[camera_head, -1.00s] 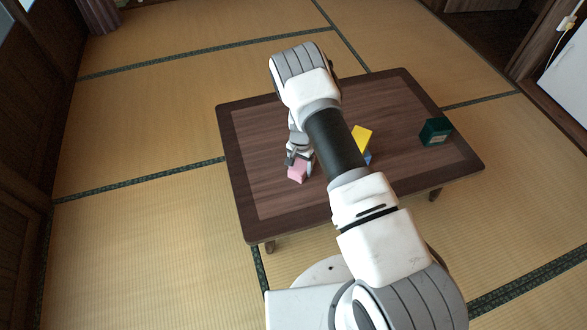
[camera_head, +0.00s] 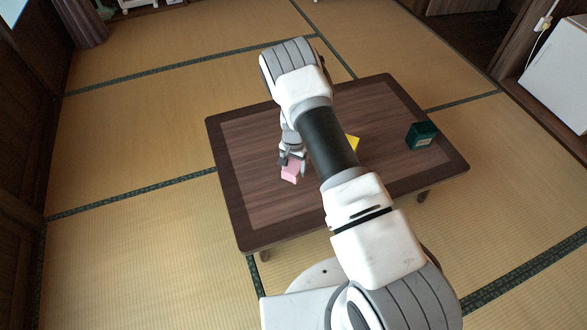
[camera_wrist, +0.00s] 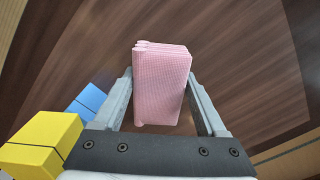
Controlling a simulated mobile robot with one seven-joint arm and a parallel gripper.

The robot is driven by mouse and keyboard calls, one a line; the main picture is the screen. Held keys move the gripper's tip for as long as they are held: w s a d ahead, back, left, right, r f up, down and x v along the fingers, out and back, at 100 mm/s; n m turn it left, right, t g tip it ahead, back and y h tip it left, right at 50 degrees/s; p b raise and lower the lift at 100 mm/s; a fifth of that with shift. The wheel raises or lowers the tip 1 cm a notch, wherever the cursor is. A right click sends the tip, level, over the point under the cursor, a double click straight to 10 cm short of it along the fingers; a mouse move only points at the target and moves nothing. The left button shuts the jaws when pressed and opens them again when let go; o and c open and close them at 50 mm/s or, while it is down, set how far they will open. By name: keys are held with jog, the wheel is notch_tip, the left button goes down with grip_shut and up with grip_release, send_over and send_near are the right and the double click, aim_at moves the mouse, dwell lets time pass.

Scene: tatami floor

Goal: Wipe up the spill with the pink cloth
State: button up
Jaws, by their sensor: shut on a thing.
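The pink cloth (camera_head: 290,172) is a folded, layered pad near the left middle of the dark wooden table (camera_head: 228,170). My gripper (camera_head: 292,158) is shut on it. In the wrist view the cloth (camera_wrist: 162,85) stands out between the two grey fingers of my gripper (camera_wrist: 160,92). The table behind it is blurred there. The cloth seems to hang just above the tabletop, though the gap is hard to judge. I cannot make out a spill in either view; my arm covers part of the table.
A yellow block (camera_wrist: 40,143) and a blue block (camera_wrist: 87,102) are close to the left of my gripper in the wrist view. The yellow block (camera_head: 354,143) is partly behind my arm in the head view. A dark green box (camera_head: 421,136) stands near the table's right edge.

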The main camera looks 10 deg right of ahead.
jog(key=shift+r, duration=0.75)
jog(key=shift+r+p, duration=0.1)
jog(key=shift+p, duration=0.2)
jog(key=shift+r+p, duration=0.7)
jog(key=shift+r, duration=0.7)
